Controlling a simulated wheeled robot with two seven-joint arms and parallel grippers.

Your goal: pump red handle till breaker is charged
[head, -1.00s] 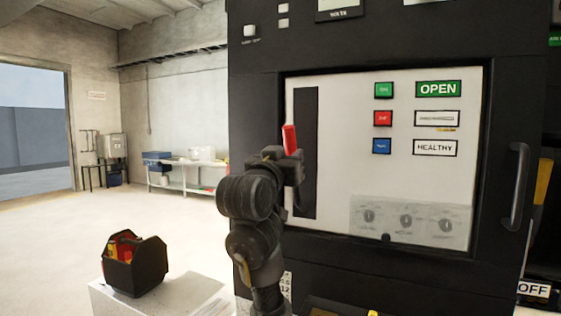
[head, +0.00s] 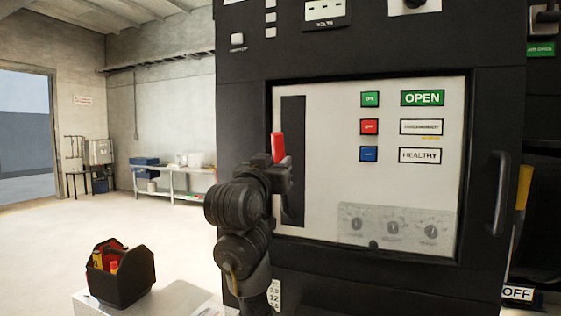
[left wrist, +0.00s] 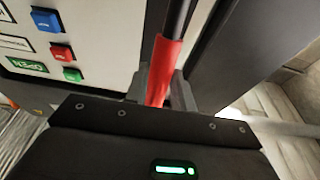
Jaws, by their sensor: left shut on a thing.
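The red handle (head: 278,148) stands upright in front of the dark vertical slot (head: 292,165) on the breaker's pale front panel (head: 335,120). My left gripper (head: 274,166) is shut on the handle's lower part; its red grip shows above the fingers. In the left wrist view the red handle (left wrist: 164,70) runs between the fingers and joins a dark rod. On the panel, a green OPEN sign (head: 422,98) and a HEALTHY sign (head: 426,155) can be read. The label between them is too blurred to read. My right gripper is not in view.
Green, red and blue buttons (head: 369,127) sit right of the slot. A vertical door handle (head: 497,193) sticks out at the cabinet's right. A black box of tools (head: 120,282) stands on a pale surface at lower left. Open floor lies to the left.

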